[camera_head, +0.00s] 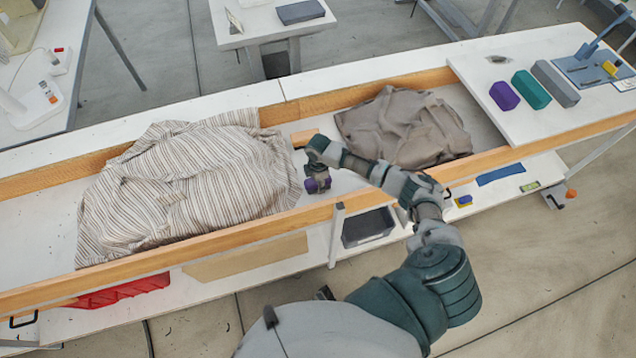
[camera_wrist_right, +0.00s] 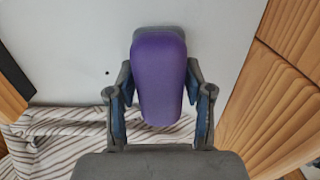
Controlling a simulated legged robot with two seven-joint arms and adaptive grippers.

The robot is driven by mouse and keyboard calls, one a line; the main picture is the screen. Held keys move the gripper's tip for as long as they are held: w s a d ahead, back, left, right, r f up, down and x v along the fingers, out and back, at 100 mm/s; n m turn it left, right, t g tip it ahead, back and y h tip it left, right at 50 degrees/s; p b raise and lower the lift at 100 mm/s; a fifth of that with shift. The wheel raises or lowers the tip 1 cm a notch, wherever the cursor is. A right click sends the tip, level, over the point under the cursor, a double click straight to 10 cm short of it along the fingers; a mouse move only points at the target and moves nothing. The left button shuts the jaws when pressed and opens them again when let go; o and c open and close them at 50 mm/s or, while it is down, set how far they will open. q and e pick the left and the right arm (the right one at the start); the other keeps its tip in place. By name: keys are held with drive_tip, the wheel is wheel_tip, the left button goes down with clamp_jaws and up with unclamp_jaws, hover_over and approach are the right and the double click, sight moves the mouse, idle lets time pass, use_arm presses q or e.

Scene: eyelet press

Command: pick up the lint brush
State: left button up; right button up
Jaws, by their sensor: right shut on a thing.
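The lint brush appears to be the purple, rounded piece with a grey edge in the wrist view (camera_wrist_right: 158,80). It sits between the two fingers of my right gripper (camera_wrist_right: 160,100), which is shut on it. In the head view my right gripper (camera_head: 318,183) is low in the wooden-sided trough, between the striped cloth (camera_head: 190,180) and the grey-brown cloth (camera_head: 403,128). A little purple shows at its fingers there. Whether the brush touches the trough floor is unclear. My left gripper is not in view.
The trough has wooden walls (camera_head: 330,208). A short wooden piece (camera_head: 304,138) lies near the gripper. On the white board at right stand purple (camera_head: 504,96), green (camera_head: 531,90) and grey (camera_head: 555,83) blocks. A dark bin (camera_head: 367,228) and red tray (camera_head: 120,291) sit below.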

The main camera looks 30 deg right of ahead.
drive_tip(key=shift+r, duration=0.1)
drive_tip(key=shift+r, duration=0.35)
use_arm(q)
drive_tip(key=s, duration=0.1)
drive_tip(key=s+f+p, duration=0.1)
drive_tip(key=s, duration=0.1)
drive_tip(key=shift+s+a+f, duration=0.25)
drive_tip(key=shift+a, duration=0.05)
use_arm(e)
wheel_tip(320, 180, up, 9)
drive_tip(key=shift+r, duration=0.1)
